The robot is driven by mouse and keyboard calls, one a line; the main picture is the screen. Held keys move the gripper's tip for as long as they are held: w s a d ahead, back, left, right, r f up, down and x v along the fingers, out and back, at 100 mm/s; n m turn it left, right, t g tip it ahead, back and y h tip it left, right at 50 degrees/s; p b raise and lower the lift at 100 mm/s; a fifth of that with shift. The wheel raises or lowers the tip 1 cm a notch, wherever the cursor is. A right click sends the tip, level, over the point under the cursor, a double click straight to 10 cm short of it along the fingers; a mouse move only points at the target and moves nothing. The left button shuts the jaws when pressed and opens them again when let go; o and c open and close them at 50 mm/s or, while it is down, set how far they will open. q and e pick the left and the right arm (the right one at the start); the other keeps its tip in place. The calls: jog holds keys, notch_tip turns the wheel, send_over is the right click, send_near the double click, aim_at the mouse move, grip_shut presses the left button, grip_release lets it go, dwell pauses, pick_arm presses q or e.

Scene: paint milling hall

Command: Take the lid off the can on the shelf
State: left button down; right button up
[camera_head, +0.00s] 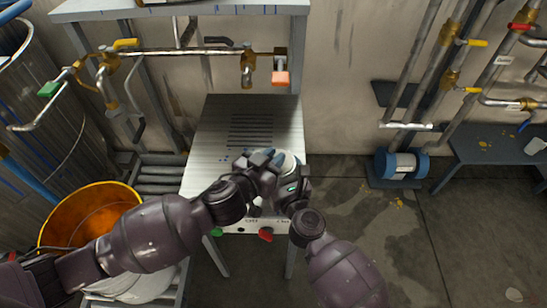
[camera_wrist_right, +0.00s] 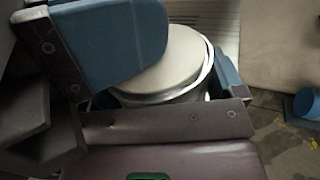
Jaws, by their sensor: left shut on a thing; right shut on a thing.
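The can (camera_head: 290,158) is light-coloured and stands near the front edge of the metal shelf (camera_head: 215,140). Its round cream lid (camera_wrist_right: 172,62) fills the middle of the right wrist view, with the pale rim of the can (camera_wrist_right: 208,80) just below it. My right gripper (camera_head: 290,182) is shut on the can's body from the front, with a blue fingertip (camera_wrist_right: 228,72) beside the can. Whether the lid is clear of the rim cannot be told.
An orange-rimmed bucket (camera_head: 85,212) stands at lower left. Pipes with valves (camera_head: 180,52) run above the shelf's back, below a grey upper surface (camera_head: 190,8). A blue bench (camera_head: 490,145) stands at right.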

pick_arm(q)
jog(key=shift+r, duration=0.15)
dwell(0.5)
jog(key=shift+r, duration=0.4)
jog(key=shift+r, duration=0.3)
jog(key=shift+r, duration=0.25)
jog(key=shift+r, duration=2)
pick_arm(e)
jog(key=o, duration=1)
jog(key=shift+o, duration=0.2)
